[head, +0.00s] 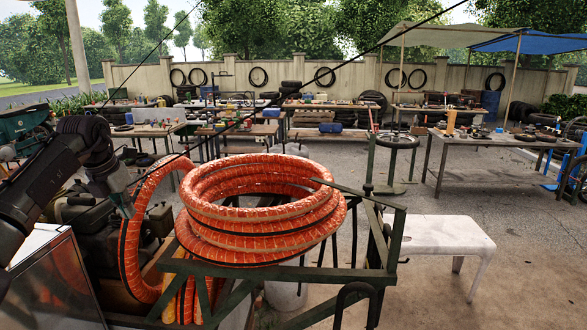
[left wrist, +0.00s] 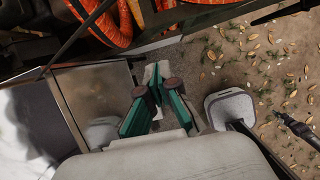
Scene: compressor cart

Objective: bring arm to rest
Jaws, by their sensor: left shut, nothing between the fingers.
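My left arm comes in from the left in the head view, with its left gripper (head: 122,200) pointing down beside the orange hose. In the left wrist view the green fingers of the left gripper (left wrist: 157,82) are together, with nothing between them. The coiled orange hose (head: 262,222) lies on the green metal frame of the cart (head: 300,272), and one loop hangs down on its left. Part of the hose (left wrist: 118,22) also shows at the top of the left wrist view, apart from the fingers. My right gripper is not in view.
A dark engine (head: 88,222) and a metal-sided box (head: 45,275) are close to the left arm. A white bench (head: 440,236) stands right of the cart. Tables with tools (head: 500,142) stand farther back. Open paved ground lies between.

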